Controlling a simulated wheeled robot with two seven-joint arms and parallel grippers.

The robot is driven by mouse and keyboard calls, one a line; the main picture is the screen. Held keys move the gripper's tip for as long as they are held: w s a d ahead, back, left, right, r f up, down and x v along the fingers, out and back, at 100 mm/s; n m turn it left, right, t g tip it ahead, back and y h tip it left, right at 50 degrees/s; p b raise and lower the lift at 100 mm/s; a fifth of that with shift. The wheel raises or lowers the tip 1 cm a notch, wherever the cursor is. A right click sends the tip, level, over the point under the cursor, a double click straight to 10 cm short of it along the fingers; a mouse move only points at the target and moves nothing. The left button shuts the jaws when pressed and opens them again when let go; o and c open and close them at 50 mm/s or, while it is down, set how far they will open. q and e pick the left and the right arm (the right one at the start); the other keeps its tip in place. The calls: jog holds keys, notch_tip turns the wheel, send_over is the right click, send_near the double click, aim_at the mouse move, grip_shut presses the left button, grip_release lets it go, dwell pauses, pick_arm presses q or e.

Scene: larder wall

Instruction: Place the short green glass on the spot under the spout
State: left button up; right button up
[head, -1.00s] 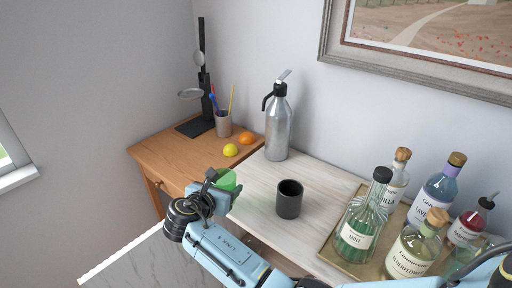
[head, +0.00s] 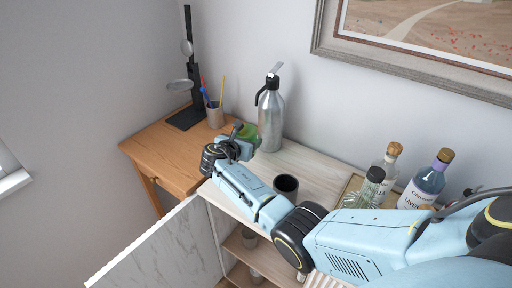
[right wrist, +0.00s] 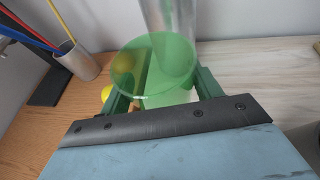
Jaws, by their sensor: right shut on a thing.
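The short green glass (head: 249,135) is see-through and held in my right gripper (head: 243,140), partly hidden by it in the head view. In the right wrist view the green glass (right wrist: 152,72) sits between the two fingers, its round rim facing the camera. The silver siphon bottle (head: 271,122) stands upright at the back of the pale top, with a black spout (head: 259,97) pointing left. The glass is low, just left of the bottle and in front of it in the head view. I cannot tell whether the glass touches the surface. My left gripper is out of view.
A dark cup (head: 286,184) stands on the pale top (head: 315,168) near my right arm. Bottles (head: 427,180) stand on a tray at right. A pen cup (head: 214,115) and black stand (head: 186,116) are on the wooden table (head: 160,138). A marbled door (head: 150,252) stands open in front.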

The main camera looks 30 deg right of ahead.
jog(key=w+d, duration=0.2)
jog(key=d, duration=0.3)
notch_tip(320, 180, down, 7)
jog(key=b, duration=0.3)
jog(key=shift+r+b, duration=0.15)
jog(key=shift+b, duration=0.25)
jog(key=shift+w+d+f, duration=0.1)
jog(key=shift+w+f, duration=0.05)
jog(key=shift+f, duration=0.05)
jog(key=shift+r, duration=0.1)
